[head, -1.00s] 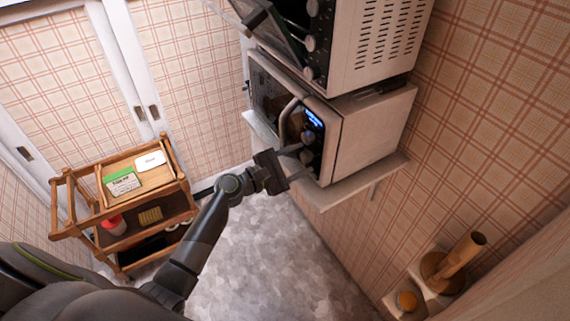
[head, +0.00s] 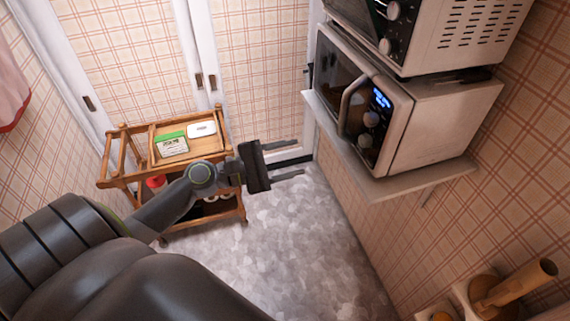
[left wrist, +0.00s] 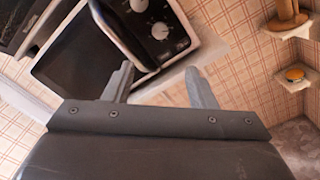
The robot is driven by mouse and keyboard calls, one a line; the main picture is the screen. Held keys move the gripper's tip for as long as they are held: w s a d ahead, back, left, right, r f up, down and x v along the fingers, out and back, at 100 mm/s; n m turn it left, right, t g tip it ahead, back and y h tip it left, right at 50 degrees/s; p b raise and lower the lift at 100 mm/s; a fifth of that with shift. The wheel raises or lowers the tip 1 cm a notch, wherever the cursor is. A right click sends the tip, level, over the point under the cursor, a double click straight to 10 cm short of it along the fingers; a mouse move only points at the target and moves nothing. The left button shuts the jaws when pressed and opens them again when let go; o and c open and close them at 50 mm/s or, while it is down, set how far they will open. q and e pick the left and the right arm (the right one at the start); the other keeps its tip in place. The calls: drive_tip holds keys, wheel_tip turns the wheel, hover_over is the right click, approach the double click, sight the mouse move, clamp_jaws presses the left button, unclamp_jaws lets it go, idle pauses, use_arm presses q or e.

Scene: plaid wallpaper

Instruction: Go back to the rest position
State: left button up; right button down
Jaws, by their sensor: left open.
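My left gripper (head: 285,160) is open and empty. In the head view it hangs over the floor in the middle, apart from the microwave and just right of the wooden cart. In the left wrist view its two fingers (left wrist: 160,85) stand apart with nothing between them. The microwave (head: 430,125) sits on a wall shelf at the right, with its door closed as far as I can tell and its display lit. It also shows in the left wrist view (left wrist: 75,60). My right gripper is not in view.
A wooden cart (head: 112,183) at the left holds a green-and-white box (head: 172,145) and a white item (head: 202,130). A toaster oven (head: 460,35) stands above the microwave. Its shelf (head: 425,185) juts from the wall. The grey floor (head: 290,250) is clear.

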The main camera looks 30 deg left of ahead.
use_arm(q)
drive_tip(key=shift+s+a, duration=0.2)
drive_tip(key=shift+s, duration=0.1)
idle(0.4)
